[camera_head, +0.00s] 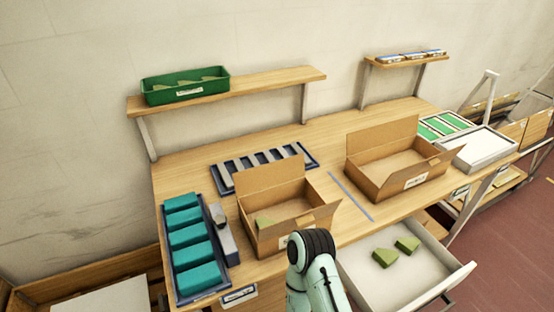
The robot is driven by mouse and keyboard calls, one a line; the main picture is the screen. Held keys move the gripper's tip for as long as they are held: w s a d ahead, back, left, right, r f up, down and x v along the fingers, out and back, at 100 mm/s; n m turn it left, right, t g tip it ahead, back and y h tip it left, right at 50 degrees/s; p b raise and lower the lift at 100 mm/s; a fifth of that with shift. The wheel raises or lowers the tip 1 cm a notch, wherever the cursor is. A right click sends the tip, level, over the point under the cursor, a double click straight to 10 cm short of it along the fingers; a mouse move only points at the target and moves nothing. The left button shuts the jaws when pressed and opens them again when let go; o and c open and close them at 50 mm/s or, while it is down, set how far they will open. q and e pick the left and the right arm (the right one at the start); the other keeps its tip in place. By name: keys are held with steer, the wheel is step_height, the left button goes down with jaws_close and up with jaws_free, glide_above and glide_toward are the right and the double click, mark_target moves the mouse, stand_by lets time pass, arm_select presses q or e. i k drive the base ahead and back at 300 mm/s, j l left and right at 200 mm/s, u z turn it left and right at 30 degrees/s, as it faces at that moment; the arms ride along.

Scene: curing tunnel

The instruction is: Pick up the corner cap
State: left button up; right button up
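Two olive-green wedge-shaped pieces, which look like corner caps, lie in the open white drawer; one corner cap (385,257) is nearer and the other corner cap (407,244) is behind it to the right. Similar green pieces show in the green bin (160,98) on the shelf. One of my arms rises from the bottom edge, in front of the left box and beside the drawer. Neither gripper shows.
The drawer (420,292) sticks out from the wooden bench (330,150). A second cardboard box (385,158) stands right of a grey strip (351,196). A blue tray with teal blocks (178,206), a slotted tray (262,165) and a white tray (482,148) occupy the bench.

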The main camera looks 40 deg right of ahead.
mark_target(407, 245)
steer(key=z, duration=2.65)
steer(key=u, duration=0.65)
steer(key=l+u, duration=0.25)
steer(key=u, duration=0.15)
steer(key=l+u, duration=0.25)
steer(key=u, duration=0.2)
steer(key=l+u, duration=0.25)
steer(key=u, duration=0.15)
steer(key=k+l+u, duration=0.2)
steer(key=l, duration=0.15)
steer(key=l+u, duration=0.2)
steer(key=l, duration=0.15)
steer(key=k+l+u, duration=0.2)
steer(key=i+l, duration=0.05)
steer(key=l, duration=0.05)
